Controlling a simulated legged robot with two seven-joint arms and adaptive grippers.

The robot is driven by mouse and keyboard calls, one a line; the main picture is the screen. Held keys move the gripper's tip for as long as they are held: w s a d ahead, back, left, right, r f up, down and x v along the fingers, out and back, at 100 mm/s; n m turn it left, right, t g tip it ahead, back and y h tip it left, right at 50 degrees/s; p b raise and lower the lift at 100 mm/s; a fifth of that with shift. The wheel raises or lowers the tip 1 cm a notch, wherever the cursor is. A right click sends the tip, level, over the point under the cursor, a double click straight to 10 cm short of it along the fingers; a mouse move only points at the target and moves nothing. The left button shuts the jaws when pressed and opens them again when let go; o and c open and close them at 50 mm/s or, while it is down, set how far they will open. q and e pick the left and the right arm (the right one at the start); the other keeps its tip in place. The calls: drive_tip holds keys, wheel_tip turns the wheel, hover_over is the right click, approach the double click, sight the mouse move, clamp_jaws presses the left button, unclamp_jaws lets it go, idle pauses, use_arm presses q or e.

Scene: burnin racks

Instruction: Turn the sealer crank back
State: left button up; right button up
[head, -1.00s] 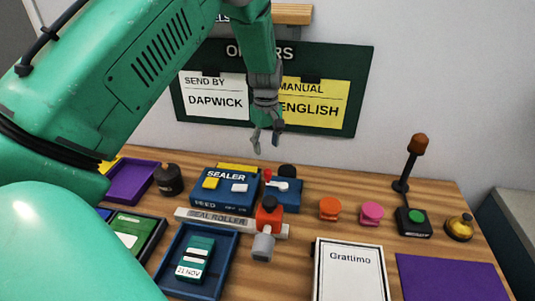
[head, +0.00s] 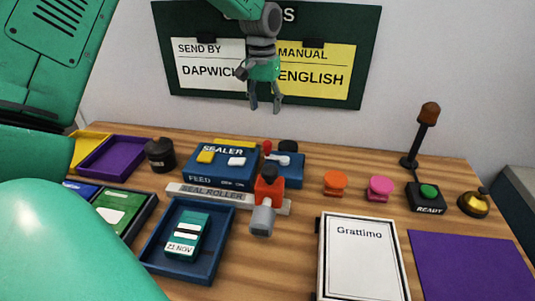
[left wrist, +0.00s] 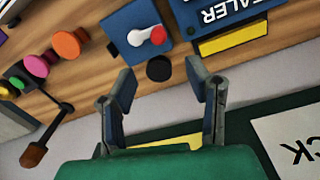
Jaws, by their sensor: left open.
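The blue sealer (head: 221,164) stands on the wooden table. At its right is a smaller blue box (head: 291,171) bearing the crank, a white arm (head: 279,159) with a red knob (head: 267,147). In the left wrist view the white crank hub (left wrist: 137,38) and red knob (left wrist: 158,35) show on the blue box, beyond the fingers. My left gripper (head: 265,106) is open and empty, above and behind the crank, in front of the wall board. Its spread fingers (left wrist: 162,85) show in the left wrist view, apart from the crank. My right gripper is not in view.
A black round knob (head: 288,146) is behind the crank box. Orange (head: 336,183) and pink (head: 380,188) knobs stand right. A blue tray (head: 158,240) holds a green packet.

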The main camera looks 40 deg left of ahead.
sight(267, 141)
use_arm(q)
drive_tip(key=f, duration=1.3)
drive_tip(key=shift+d+f+b, duration=0.15)
drive_tip(key=shift+d+b, duration=0.15)
drive_tip(key=shift+b, duration=0.05)
clamp_jaws()
